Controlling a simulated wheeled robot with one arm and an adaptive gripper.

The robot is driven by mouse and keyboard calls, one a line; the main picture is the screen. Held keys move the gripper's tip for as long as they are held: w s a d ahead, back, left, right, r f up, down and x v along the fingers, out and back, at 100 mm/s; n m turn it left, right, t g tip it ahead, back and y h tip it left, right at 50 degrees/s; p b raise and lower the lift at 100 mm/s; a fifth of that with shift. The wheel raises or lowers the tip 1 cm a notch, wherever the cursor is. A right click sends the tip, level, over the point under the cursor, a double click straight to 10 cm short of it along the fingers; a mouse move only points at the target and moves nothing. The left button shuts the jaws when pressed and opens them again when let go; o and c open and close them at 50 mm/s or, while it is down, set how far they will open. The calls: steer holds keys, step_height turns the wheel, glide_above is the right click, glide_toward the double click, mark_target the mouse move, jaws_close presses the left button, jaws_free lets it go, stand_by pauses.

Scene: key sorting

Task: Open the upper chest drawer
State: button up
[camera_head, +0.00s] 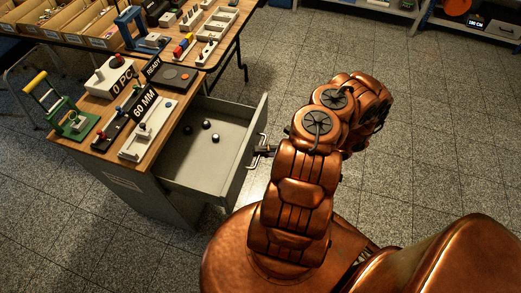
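The upper drawer (185,178) of the grey chest (125,190) stands well out to the right, its inside visible. My gripper (256,151) is at the outer face of the drawer front (248,160), in the handle area. My copper arm reaches to it from the right.
Three dark balls (206,124) lie in the drawer. The chest's wooden top carries a green press (73,122), signs and several fixtures. A wooden table (222,48) with bins and parts stands behind. Shelves (470,30) stand far right. The speckled floor between is clear.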

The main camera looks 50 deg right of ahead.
steer(key=o, duration=0.4)
steer(key=shift+o, duration=0.2)
steer(key=shift+s+d, duration=0.1)
steer(key=v, duration=1.1)
steer(key=shift+s+d, duration=0.2)
steer(key=shift+s, duration=0.05)
steer(key=shift+f, duration=0.1)
stand_by(0.4)
